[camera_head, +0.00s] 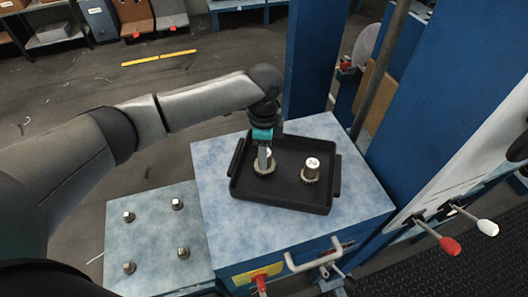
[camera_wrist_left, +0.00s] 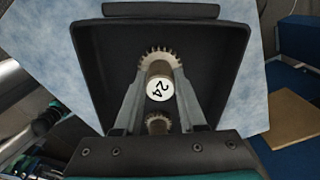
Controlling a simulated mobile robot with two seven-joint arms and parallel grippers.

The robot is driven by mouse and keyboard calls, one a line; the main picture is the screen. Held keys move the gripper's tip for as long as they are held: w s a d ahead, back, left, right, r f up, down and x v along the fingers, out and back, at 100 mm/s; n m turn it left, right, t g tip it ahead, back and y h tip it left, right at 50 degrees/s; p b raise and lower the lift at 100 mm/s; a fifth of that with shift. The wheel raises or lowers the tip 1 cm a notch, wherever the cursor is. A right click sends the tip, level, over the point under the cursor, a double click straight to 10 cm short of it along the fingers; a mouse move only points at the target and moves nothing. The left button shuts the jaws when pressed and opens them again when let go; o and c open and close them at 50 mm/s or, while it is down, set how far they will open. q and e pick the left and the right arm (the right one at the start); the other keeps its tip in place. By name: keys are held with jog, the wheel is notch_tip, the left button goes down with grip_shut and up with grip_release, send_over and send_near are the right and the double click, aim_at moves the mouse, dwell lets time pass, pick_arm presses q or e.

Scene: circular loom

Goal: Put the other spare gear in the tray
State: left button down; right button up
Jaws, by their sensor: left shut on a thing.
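The black tray (camera_head: 285,203) lies on the speckled blue top of a cabinet. My left gripper (camera_head: 264,165) reaches down into its left part, its fingers closed on the hub of a toothed metal gear (camera_head: 262,170). In the left wrist view this gear (camera_wrist_left: 158,60) has a white cap marked 24 between the fingers, and its teeth appear at the tray floor; I cannot tell whether it touches. A second gear (camera_head: 311,174), with a white cap that seems to read 20, stands upright in the tray to the right. My right gripper is not in view.
The tray has raised walls and side handles. A lower speckled surface (camera_head: 150,230) at left bears several metal pegs. A blue post (camera_head: 312,60) rises behind the tray. Levers with red (camera_head: 450,245) and white (camera_head: 488,228) knobs stick out at right.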

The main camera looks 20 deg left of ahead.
pick_arm(q)
jog(key=shift+f, duration=0.2)
jog(key=shift+c, duration=2)
grip_release()
notch_tip(320, 180, up, 15)
jog(key=shift+r, duration=0.1)
